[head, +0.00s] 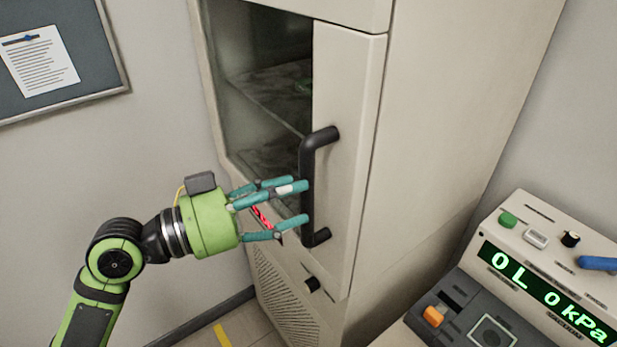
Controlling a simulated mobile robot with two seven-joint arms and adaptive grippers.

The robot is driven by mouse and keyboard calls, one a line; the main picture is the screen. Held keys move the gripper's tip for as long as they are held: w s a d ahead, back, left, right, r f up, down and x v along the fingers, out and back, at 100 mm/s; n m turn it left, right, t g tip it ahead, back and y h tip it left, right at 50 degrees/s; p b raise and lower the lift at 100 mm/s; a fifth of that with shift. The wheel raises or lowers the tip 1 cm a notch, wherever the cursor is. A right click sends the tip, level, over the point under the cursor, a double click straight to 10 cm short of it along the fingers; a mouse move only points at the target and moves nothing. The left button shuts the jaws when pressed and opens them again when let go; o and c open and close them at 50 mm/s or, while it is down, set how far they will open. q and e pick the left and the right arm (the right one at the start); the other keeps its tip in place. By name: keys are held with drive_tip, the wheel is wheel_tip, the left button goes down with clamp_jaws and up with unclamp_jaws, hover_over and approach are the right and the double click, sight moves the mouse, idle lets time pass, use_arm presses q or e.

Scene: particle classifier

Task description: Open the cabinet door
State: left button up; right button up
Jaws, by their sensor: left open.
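The cabinet (440,120) is tall and beige. Its door (350,155) has a dark glass pane (265,90) with shelves dimly visible behind it, and it looks shut. A black vertical bar handle (308,170) is on the door's right side. My left gripper (300,203), with teal fingers on a green hand, comes in from the left. It is open, with its fingertips at the handle's lower half, on its left side. I cannot tell whether they touch it. My right gripper is not in view.
A beige console (545,235) with a green display and buttons stands at the lower right. A noticeboard (60,55) hangs on the left wall. A small black knob (312,284) and a vented panel (283,295) are below the door. The space left of my gripper is clear.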

sight(303, 194)
use_arm(q)
drive_tip(key=p+x, duration=0.1)
drive_tip(key=x, duration=0.2)
drive_tip(key=shift+w+d, duration=0.1)
drive_tip(key=shift+d, duration=0.3)
drive_tip(key=shift+a, duration=0.1)
clamp_jaws()
